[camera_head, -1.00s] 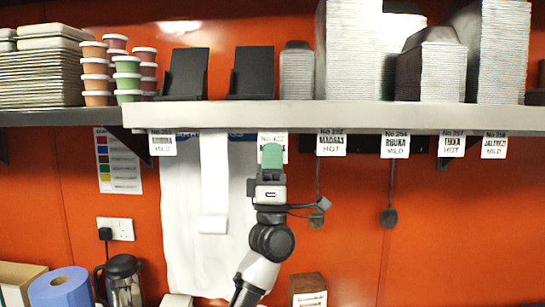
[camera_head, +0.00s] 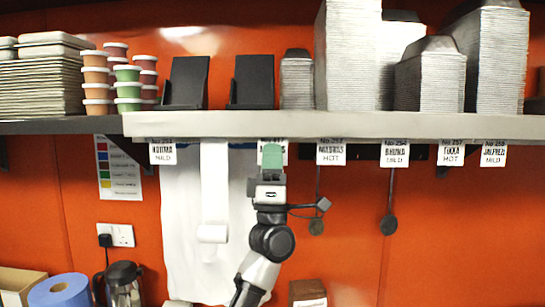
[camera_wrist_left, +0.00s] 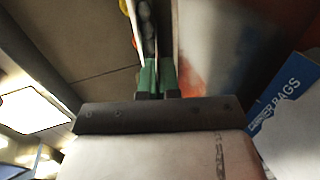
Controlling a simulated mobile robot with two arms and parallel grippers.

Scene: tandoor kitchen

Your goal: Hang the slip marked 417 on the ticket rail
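My left gripper (camera_head: 271,157) is raised at the front edge of the shelf, its green fingertips pointing up. In the left wrist view its green fingers (camera_wrist_left: 159,76) are close together with a thin edge between them. The white slip (camera_head: 284,147) is at the fingertips, its top at the shelf's lower edge. Its number is mostly covered, so I cannot read all of it. The dark ticket rail (camera_head: 370,153) runs under the shelf, and I cannot tell whether the slip touches it. My right gripper is not in view.
Slips hang on both sides: one (camera_head: 162,153) to the left, and several, including one (camera_head: 331,153), to the right. The shelf (camera_head: 400,124) above carries boxes and tubs. White bags (camera_head: 185,230) hang behind my arm. A kettle (camera_head: 122,285) stands below left.

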